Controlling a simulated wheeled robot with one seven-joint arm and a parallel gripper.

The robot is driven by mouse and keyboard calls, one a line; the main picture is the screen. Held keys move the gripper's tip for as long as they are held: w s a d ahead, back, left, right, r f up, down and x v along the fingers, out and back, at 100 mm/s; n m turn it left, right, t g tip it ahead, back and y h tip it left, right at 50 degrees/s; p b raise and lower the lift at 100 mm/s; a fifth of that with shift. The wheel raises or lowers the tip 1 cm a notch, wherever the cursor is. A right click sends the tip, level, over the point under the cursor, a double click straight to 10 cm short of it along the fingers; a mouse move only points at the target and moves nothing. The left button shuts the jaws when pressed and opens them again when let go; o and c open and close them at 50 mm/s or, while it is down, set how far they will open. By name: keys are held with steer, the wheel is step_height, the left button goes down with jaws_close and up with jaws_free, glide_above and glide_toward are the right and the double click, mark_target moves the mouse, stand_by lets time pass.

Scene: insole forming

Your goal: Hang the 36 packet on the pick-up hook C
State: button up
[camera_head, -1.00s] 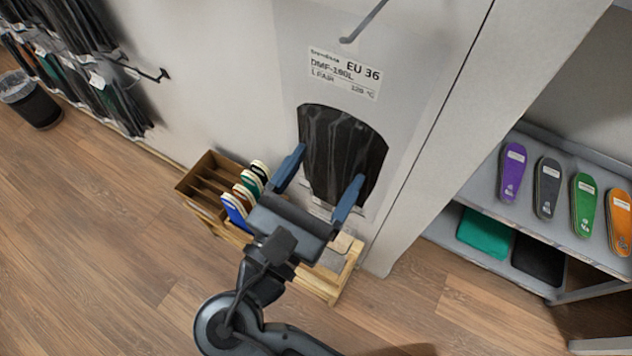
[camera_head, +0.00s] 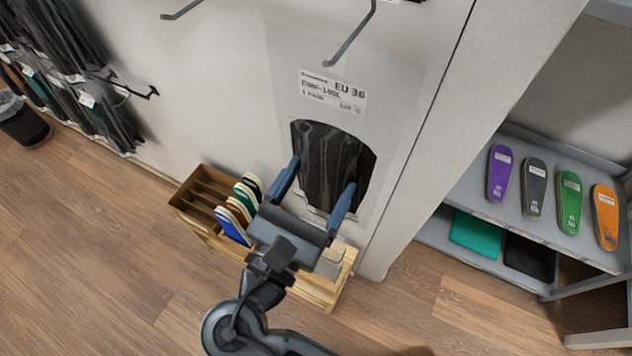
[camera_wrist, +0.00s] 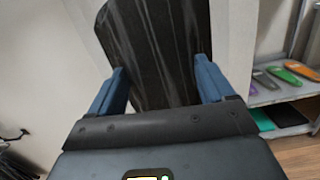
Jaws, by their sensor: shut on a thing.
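The 36 packet (camera_head: 332,160) is a clear bag with a white label reading EU 36 at its top and a dark insole blank inside. It hangs upright in my gripper (camera_head: 315,186), whose two blue fingers are shut on its lower part. In the wrist view the packet's dark content (camera_wrist: 155,50) rises between the fingers (camera_wrist: 163,88). A grey hook (camera_head: 350,38) sticks out from the wall just above the label, apart from it. A second hook (camera_head: 183,10) is to the upper left. I cannot read any hook letter.
A wooden crate (camera_head: 192,212) with colourful insoles stands on the floor behind my gripper. A grey shelf (camera_head: 470,208) with several insoles is at the right. Hanging black packets (camera_head: 95,105) and a bin (camera_head: 24,128) are at the left. A pillar edge (camera_head: 425,150) is close on the packet's right.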

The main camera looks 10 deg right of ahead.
steer(key=o, duration=1)
steer(key=shift+c, duration=0.2)
